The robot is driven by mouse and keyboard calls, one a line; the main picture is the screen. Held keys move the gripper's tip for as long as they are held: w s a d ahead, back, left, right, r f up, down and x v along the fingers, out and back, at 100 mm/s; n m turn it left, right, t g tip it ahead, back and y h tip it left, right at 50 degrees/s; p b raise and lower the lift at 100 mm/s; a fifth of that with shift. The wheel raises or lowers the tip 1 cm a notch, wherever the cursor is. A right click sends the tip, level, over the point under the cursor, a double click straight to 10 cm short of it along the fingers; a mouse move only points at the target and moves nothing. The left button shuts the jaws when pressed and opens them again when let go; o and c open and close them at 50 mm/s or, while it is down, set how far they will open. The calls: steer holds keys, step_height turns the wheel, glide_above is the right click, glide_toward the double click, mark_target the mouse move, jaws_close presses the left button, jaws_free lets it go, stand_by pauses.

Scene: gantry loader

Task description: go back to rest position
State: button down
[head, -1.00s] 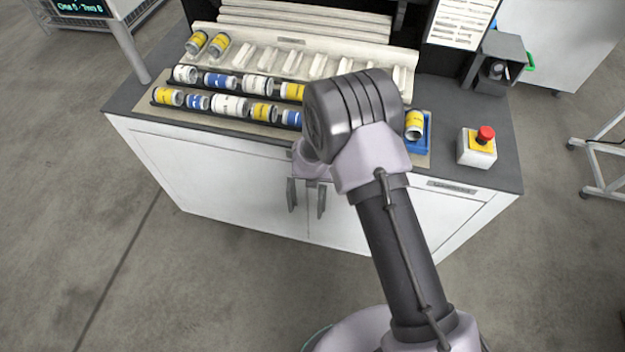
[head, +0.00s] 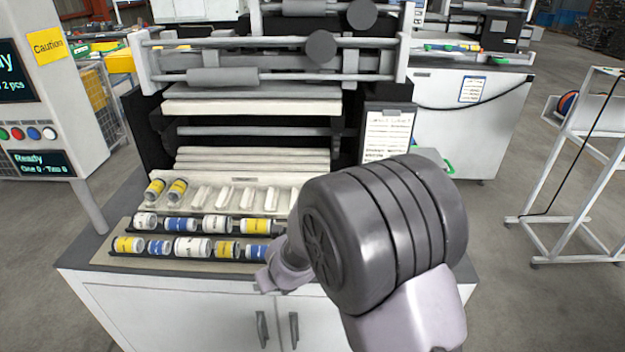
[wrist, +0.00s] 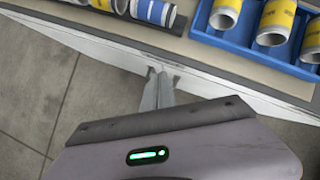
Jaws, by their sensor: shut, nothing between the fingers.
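My gripper (wrist: 160,78) shows in the wrist view, its two grey fingers together with nothing between them. It is in front of the bench, over the white cabinet front and the floor, apart from the parts on the top. In the head view my arm's large dark joint covers the right part of the bench, and the fingers cannot be made out.
Yellow, blue and white cylinders lie in two rows on the bench, with two yellow ones (head: 177,190) in the pale slotted rack (head: 250,198). A blue tray (wrist: 238,44) holds several yellow cylinders. The loader's gantry (head: 270,60) stands behind. A control panel (head: 40,110) is at left.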

steer(key=s+d+r+n+y, duration=0.1)
steer(key=s+d+r+n, duration=0.2)
steer(key=r+n, duration=0.35)
steer(key=s+d+r+n+y, duration=0.2)
steer(key=d+r+n, duration=0.15)
steer(key=r, duration=0.65)
steer(key=s+d+r+n+h+b, duration=0.1)
steer(key=s+d+r+n+h, duration=0.1)
steer(key=s+d+n, duration=0.5)
steer(key=s+d+r+n+h+b, duration=0.1)
steer(key=s+d+n, duration=0.7)
steer(key=s, duration=0.5)
steer(key=shift+s+r+h, duration=0.35)
steer(key=shift+s+h, duration=0.05)
